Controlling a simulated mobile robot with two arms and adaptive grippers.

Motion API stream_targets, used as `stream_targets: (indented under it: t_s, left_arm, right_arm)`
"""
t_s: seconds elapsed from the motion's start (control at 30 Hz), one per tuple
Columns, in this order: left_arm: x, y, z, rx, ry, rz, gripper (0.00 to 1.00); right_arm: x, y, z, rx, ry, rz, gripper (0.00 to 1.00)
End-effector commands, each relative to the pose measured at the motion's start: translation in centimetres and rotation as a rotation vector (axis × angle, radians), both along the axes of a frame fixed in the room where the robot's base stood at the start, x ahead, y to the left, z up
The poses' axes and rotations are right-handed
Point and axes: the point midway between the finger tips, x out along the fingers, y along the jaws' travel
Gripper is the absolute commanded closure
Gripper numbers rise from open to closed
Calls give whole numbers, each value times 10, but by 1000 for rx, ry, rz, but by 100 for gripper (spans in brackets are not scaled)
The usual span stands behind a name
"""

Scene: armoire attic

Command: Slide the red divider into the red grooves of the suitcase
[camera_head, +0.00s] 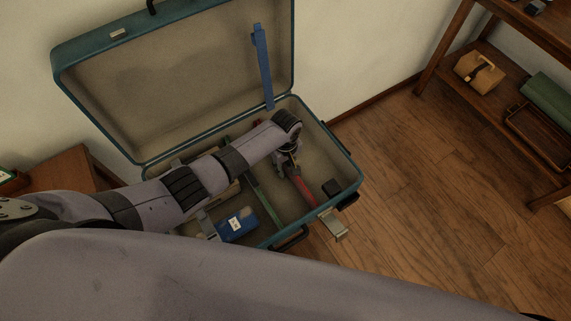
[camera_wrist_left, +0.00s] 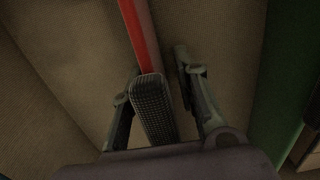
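The open teal suitcase (camera_head: 340,168) stands with its lid (camera_head: 180,75) raised. The red divider (camera_head: 301,190) is inside its right part, and its red strip (camera_wrist_left: 142,35) also shows in the left wrist view. A dark textured block (camera_wrist_left: 152,105) lies in line with that strip, nearer the wrist. My left gripper (camera_head: 291,166) reaches down into the suitcase. Its fingers (camera_wrist_left: 158,95) stand on both sides of the block, with a visible gap at the right finger; it looks open. The grooves are not clearly visible, and my arm hides part of the interior. My right gripper is not in view.
A green divider (camera_head: 266,200) lies left of the red one. A blue strip (camera_head: 262,65) crosses the lid. A wooden shelf (camera_head: 500,95) stands right.

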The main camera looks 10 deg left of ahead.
Motion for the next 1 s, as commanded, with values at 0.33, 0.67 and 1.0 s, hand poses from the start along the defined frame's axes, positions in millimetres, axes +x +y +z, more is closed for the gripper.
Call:
stream_targets:
  t_s: [0.33, 0.67, 1.0]
  left_arm:
    - [0, 0, 3, 0, 0, 0, 70]
    - [1, 0, 52, -3, -4, -1, 70]
    - [0, 0, 111, -1, -1, 1, 70]
  right_arm:
    - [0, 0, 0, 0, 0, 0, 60]
    - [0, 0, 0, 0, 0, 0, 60]
    - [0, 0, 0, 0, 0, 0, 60]
